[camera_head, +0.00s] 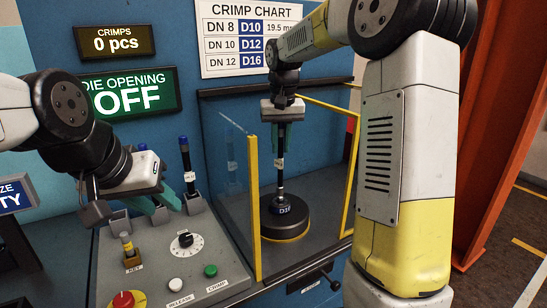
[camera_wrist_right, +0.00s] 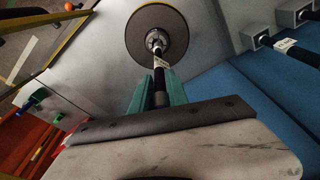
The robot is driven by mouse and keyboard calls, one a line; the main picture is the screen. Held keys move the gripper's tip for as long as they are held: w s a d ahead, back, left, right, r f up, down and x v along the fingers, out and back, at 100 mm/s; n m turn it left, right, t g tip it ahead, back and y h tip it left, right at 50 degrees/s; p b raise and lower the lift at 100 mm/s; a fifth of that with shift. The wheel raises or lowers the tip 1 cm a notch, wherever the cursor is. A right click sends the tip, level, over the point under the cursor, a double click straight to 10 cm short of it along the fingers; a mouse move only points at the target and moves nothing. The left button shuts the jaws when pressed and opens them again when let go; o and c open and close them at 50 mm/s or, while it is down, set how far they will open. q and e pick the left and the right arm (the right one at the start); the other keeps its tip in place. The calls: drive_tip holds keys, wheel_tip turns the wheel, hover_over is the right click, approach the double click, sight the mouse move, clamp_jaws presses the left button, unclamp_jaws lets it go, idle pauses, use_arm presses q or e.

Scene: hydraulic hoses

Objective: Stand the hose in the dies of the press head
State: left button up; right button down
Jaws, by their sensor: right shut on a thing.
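A black hose (camera_head: 281,165) with a white label stands upright in the head view. My right gripper (camera_head: 281,130) is shut on its upper part; its teal fingers also close around the hose in the right wrist view (camera_wrist_right: 158,92). The hose's lower end meets the middle of the round dark press head (camera_head: 284,228), which also shows in the right wrist view (camera_wrist_right: 178,38). The metal dies (camera_wrist_right: 155,40) surround that end; I cannot tell how deep it sits. My left gripper (camera_head: 161,206) is empty, its teal fingers apart above the control panel.
Another labelled hose (camera_head: 187,165) stands in a holder at the back of the panel. Clear guards with yellow edges (camera_head: 253,205) flank the press head. The panel carries a dial (camera_head: 186,241), buttons and a key switch (camera_head: 130,253). The die opening display (camera_head: 127,94) reads OFF.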

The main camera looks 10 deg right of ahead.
sight(280, 163)
drive_tip(key=shift+f, duration=1.6)
drive_tip(key=shift+f, duration=0.65)
drive_tip(key=c, duration=1.3)
unclamp_jaws()
